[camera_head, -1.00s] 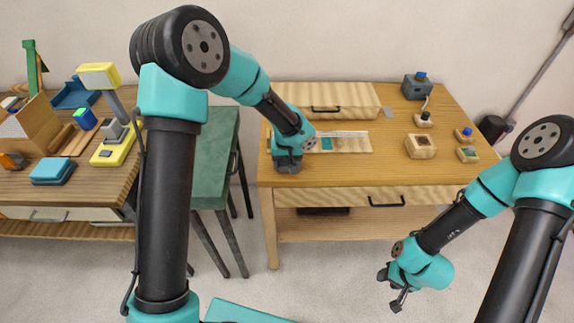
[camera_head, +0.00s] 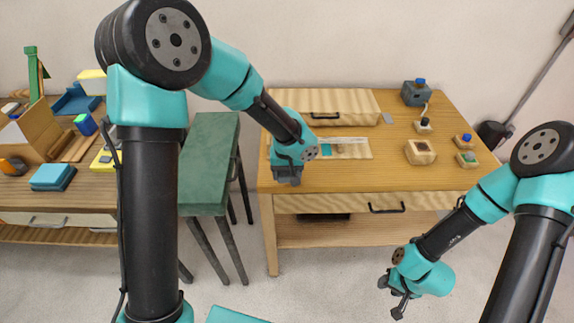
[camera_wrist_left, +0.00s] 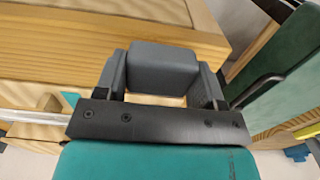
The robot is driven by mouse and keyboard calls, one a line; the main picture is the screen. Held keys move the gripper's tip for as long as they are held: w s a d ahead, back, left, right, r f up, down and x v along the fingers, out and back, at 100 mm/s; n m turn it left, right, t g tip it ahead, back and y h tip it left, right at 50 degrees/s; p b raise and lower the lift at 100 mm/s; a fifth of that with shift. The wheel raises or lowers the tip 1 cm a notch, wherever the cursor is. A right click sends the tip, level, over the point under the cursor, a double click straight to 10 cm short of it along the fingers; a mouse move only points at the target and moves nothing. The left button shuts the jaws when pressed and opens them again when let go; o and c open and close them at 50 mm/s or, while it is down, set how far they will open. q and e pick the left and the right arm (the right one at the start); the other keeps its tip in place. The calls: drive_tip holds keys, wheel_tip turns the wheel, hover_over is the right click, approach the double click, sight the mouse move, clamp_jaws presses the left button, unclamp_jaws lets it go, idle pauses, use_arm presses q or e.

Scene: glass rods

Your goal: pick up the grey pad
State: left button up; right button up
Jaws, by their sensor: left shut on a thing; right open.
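The grey pad (camera_wrist_left: 163,68) is a thick dark grey block with rounded edges. It shows in the left wrist view between the two fingers of my left gripper (camera_wrist_left: 163,85), which is shut on it. In the head view my left gripper (camera_head: 287,174) is at the left front part of the wooden table; I cannot make out the pad from the fingers there. My right gripper (camera_head: 392,296) is open and empty, in front of the table and below its top.
The wooden table (camera_head: 340,182) holds a wooden box (camera_head: 325,105), a strip with a teal patch (camera_head: 350,148), a small grey piece (camera_head: 388,119) and several small blocks at right. A green bench (camera_head: 210,150) stands left. The table's front middle is clear.

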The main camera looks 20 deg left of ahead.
use_arm(q)
drive_tip(key=s+d+r, duration=0.1)
drive_tip(key=s+d, duration=0.2)
drive_tip(key=s, duration=0.7)
drive_tip(key=shift+s, duration=0.25)
drive_tip(key=shift+o, duration=1.4)
drive_tip(key=shift+c, duration=1.2)
drive_tip(key=shift+w, duration=0.1)
